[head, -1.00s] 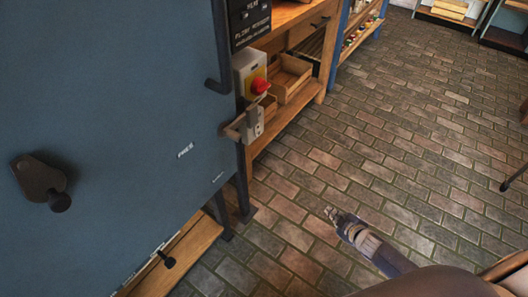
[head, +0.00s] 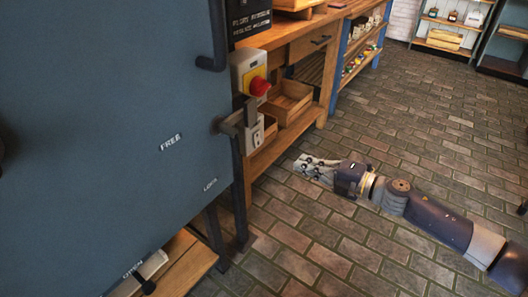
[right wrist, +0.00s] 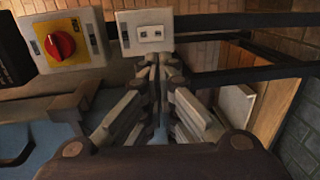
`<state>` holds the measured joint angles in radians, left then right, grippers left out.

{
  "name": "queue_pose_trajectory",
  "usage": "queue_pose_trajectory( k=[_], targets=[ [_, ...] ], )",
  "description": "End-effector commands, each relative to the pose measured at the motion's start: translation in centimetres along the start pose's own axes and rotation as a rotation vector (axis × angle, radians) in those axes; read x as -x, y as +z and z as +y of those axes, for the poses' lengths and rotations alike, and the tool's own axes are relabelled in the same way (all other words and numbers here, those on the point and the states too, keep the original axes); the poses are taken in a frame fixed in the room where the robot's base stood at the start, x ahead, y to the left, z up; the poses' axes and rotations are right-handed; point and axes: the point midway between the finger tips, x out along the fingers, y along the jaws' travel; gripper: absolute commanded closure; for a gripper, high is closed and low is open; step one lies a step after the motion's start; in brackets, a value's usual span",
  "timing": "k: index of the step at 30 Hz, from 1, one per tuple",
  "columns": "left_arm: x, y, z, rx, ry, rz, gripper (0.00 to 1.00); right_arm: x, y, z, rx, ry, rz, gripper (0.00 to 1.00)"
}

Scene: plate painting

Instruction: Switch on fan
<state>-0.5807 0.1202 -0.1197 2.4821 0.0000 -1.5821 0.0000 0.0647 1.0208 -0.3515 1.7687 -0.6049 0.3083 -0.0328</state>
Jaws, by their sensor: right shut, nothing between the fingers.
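A grey box with a red knob on a yellow plate (head: 257,85) is fixed at the right edge of the blue cabinet; this red knob also shows in the right wrist view (right wrist: 60,45). I cannot tell which one belongs to the fan; no fan is visible. My right gripper (head: 304,164) is shut and empty, right of and below the plate in the head view. In the right wrist view its fingertips (right wrist: 160,62) point toward the plate. My left gripper is not in view.
The blue cabinet (head: 90,130) with a grey latch (head: 232,121) fills the left. A wooden bench (head: 296,50) with an open wooden box (head: 288,100) stands behind the switches. Brick floor (head: 420,120) is open to the right. Shelves stand far back.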

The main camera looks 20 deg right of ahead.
Motion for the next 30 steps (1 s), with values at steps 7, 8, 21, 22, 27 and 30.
queue_pose_trajectory(
  k=[7, 8, 21, 22, 27, 30],
  targets=[
    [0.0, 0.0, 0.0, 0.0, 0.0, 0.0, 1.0, -0.4, 0.0, 0.0, -0.003, 0.001, -0.001, 1.0],
    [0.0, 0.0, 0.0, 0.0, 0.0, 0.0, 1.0, -0.6, 0.1, 0.0, -0.004, 0.001, -0.002, 1.0],
    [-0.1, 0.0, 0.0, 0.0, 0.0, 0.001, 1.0, -6.7, 0.1, 0.1, -0.003, 0.004, -0.002, 1.0],
    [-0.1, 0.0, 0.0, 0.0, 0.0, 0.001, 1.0, -7.2, 0.1, 0.1, -0.002, 0.004, -0.003, 1.0],
    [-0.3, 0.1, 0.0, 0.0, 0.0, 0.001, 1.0, -10.2, 0.1, 0.1, -0.002, 0.003, -0.001, 1.0],
    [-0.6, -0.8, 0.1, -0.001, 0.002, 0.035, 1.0, -11.7, 0.1, 0.0, -0.002, 0.003, -0.001, 1.0]
  ],
)
